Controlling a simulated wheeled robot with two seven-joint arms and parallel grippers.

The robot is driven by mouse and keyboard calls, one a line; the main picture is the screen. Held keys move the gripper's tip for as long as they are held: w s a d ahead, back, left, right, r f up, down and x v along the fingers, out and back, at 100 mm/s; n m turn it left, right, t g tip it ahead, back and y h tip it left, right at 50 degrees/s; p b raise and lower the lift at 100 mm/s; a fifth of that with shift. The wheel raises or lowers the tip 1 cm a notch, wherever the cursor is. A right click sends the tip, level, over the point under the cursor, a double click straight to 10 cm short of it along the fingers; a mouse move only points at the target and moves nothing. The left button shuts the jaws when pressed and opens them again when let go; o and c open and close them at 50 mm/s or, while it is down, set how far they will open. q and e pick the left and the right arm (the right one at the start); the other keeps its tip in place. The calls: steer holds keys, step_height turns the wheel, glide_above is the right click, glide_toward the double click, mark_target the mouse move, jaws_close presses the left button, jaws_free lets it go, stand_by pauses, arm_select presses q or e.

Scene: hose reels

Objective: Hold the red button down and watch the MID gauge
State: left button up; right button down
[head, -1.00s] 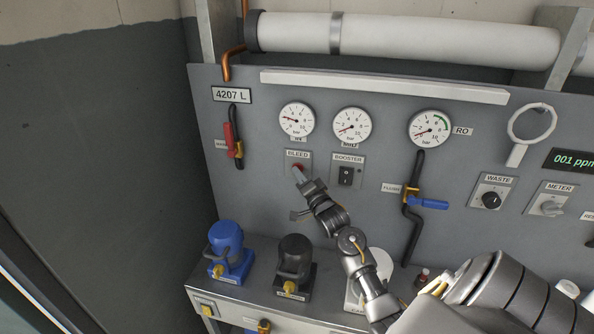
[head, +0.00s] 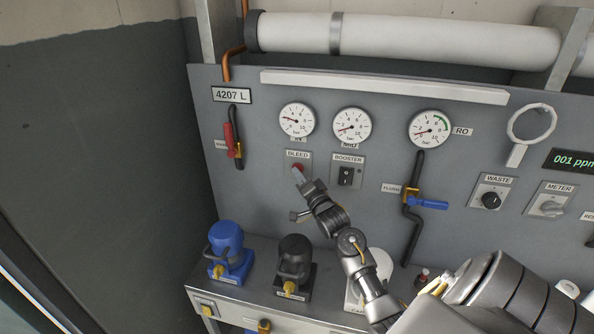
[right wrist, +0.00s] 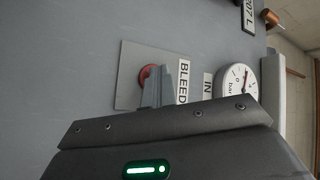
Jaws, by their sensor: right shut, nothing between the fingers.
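The red button (head: 297,167) sits on a small plate labelled BLEED. My right gripper (head: 300,177) is shut and empty, its fingertips at the button and covering part of it. In the right wrist view the red button (right wrist: 148,74) shows beside the fingertips (right wrist: 158,82); I cannot tell how far it is pressed in. The MID gauge (head: 352,127) is right of the IN gauge (head: 296,120). Its needle points to the lower left, near the low end of the scale. Its label is partly legible. My left gripper is not in view.
The BOOSTER switch (head: 346,176) is just right of the button. A red-handled valve (head: 230,138) is at the left and a blue-handled valve (head: 430,204) at the right. Blue (head: 228,250) and black (head: 294,262) pumps stand on the shelf below.

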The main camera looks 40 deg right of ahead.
steer(key=shift+s+a+p, duration=0.5)
steer(key=shift+s+a, duration=0.05)
steer(key=shift+a, duration=0.1)
steer(key=shift+a, duration=0.1)
steer(key=s+a+p, duration=0.1)
steer(key=a, duration=0.1)
steer(key=s+a+p, duration=0.1)
steer(key=a, duration=0.1)
steer(key=shift+s+p, duration=0.3)
steer(key=shift+s, duration=0.1)
steer(key=shift+f, duration=0.15)
